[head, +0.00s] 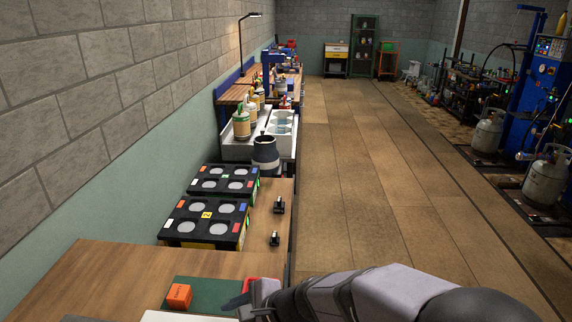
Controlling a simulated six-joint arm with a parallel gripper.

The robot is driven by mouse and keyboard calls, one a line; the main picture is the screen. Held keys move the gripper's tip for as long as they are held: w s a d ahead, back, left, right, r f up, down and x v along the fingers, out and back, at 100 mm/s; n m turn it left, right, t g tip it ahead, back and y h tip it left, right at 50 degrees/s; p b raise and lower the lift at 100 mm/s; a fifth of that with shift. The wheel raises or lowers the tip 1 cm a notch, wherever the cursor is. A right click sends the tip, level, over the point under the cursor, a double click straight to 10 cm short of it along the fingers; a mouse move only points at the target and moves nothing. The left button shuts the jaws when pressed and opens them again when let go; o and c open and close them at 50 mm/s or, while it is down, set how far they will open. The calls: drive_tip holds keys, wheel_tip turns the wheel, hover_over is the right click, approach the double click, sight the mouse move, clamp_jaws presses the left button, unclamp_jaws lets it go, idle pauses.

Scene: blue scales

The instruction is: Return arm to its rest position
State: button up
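My arm reaches in from the bottom right. My gripper (240,302) is at its left end, low over the right part of the near wooden table (105,275). Its fingers point left toward an orange block (179,296) that sits on a dark green mat (215,289). The gripper is apart from the block. Whether the fingers are open or shut does not show clearly. A red item (263,284) is partly hidden behind the gripper.
Two black units with round grey discs (206,218) stand past the table, beside two small black devices (275,239). A dark pot (265,152) and a white sink (283,128) are farther back. A white edge (190,317) shows at the bottom. The floor (365,200) to the right is clear.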

drive_tip(key=s+d+f+n+g+h, duration=0.1)
drive_tip(key=s+d+f+n+h, duration=0.2)
drive_tip(key=d+n, duration=0.4)
drive_tip(key=s+d+f+n+g+h+b, duration=0.1)
drive_tip(key=s+d+f+n+h, duration=0.2)
drive_tip(key=d, duration=1.9)
drive_tip(key=s+n+h, duration=0.2)
drive_tip(key=s+n, duration=0.2)
drive_tip(key=shift+s+d+n+g, duration=0.15)
drive_tip(key=shift+s+n+g, duration=0.05)
drive_tip(key=shift+n+g, duration=0.1)
drive_tip(key=shift+o, duration=0.4)
idle(3.0)
